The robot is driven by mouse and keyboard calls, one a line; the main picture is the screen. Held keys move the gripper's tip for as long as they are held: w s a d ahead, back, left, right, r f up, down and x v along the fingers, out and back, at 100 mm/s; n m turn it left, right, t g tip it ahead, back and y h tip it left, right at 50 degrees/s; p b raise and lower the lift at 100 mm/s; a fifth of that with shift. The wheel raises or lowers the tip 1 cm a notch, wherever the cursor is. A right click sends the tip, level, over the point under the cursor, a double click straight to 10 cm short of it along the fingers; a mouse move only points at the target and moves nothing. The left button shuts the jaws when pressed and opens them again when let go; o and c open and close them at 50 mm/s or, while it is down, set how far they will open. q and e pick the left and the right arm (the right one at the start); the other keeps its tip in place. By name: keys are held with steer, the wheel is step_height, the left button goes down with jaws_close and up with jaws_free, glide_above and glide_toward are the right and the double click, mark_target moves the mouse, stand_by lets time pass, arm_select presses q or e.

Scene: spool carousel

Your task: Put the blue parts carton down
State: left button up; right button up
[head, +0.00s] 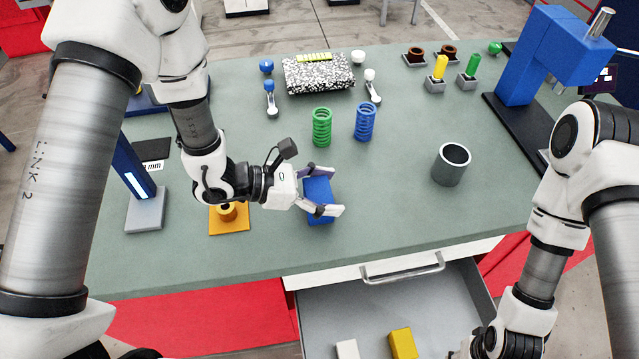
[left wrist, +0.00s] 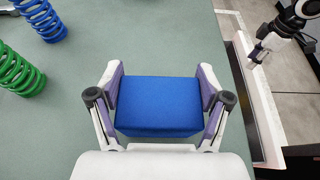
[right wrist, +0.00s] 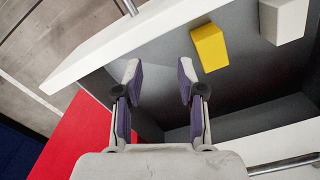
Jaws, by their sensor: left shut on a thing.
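The blue parts carton (head: 319,198) is a small plain blue box at the middle of the green-grey table top. My left gripper (head: 335,191) is shut on it, one finger on each side. In the left wrist view the carton (left wrist: 158,105) fills the space between the fingers of the gripper (left wrist: 160,95). Whether its underside touches the table I cannot tell. My right gripper (right wrist: 158,82) is open and empty above the open drawer (right wrist: 240,75); in the head view it is mostly cut off at the bottom edge.
The drawer (head: 440,310) holds a yellow block (head: 403,343) and a white block (head: 347,349). Green (head: 322,127) and blue (head: 366,122) springs stand behind the carton. A grey cup (head: 451,164) stands to the right, an orange plate (head: 229,218) to the left. Bare table lies between carton and cup.

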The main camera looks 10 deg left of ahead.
arm_select(q)
steer(key=shift+s+d+r, duration=0.1)
steer(key=shift+s, duration=0.05)
steer(key=shift+s+d+f+b, duration=0.15)
steer(key=shift+d+f+b, duration=0.05)
steer(key=shift+d+b, duration=0.1)
steer(key=o, duration=1.3)
steer(key=shift+a, duration=0.15)
steer(key=shift+w+a, duration=0.15)
steer(key=shift+w, duration=0.05)
steer(key=shift+s+r+p, duration=0.15)
steer(key=shift+r+p, duration=0.25)
steer(key=shift+p, duration=0.05)
steer(key=shift+a, duration=0.2)
steer(key=shift+v, duration=5.7)
steer(key=shift+s, duration=0.1)
